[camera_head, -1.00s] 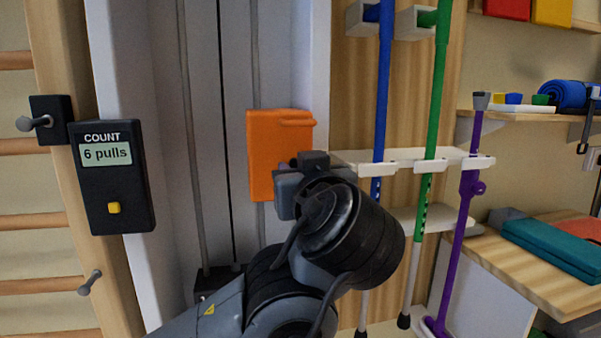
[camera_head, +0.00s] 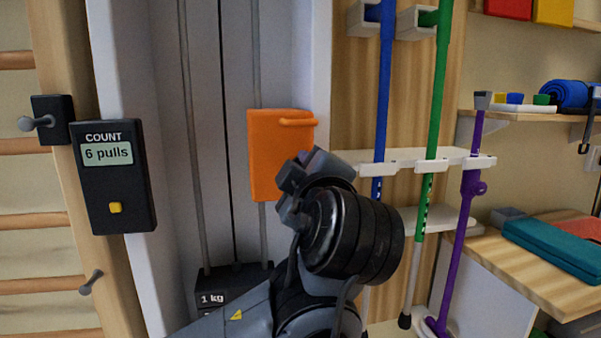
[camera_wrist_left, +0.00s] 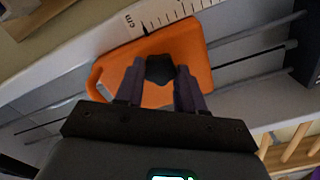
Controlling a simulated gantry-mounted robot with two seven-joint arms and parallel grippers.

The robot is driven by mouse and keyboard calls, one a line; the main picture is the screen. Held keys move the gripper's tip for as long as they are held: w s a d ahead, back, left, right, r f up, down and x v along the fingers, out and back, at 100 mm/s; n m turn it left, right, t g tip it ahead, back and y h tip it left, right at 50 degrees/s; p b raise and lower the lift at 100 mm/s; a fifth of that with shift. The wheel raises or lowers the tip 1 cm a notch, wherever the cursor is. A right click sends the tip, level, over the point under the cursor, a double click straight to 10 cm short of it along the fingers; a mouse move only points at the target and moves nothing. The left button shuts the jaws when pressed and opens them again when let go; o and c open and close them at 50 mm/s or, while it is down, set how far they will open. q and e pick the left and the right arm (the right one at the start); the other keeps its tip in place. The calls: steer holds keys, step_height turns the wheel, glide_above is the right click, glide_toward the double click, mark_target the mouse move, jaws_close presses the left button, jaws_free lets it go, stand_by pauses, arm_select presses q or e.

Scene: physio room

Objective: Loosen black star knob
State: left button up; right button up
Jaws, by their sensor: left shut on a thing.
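The orange block (camera_head: 276,140) sits on the rods of the grey column, with a handle-like bar at its upper right. The black star knob (camera_wrist_left: 160,69) shows in the left wrist view on the face of the orange block (camera_wrist_left: 185,45). My left gripper (camera_wrist_left: 160,80) has its two fingers on either side of the knob and is shut on it. In the head view my left wrist and gripper (camera_head: 310,180) cover the knob and the lower right of the block. My right gripper is in neither view.
A black counter (camera_head: 112,176) reading "6 pulls" hangs at the left. A weight marked 1 kg (camera_head: 212,299) is low in the column. Blue (camera_head: 384,80), green (camera_head: 434,100) and purple (camera_head: 468,200) poles stand in a rack at the right. A cm scale (camera_wrist_left: 165,17) runs beside the block.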

arm_select(q)
steer(key=n, duration=0.5)
stand_by(0.5)
steer(key=o, duration=1)
steer(key=shift+o, duration=0.2)
steer(key=shift+s, duration=0.1)
steer(key=v, duration=1)
steer(key=shift+s, duration=0.35)
steer(key=shift+d, duration=0.1)
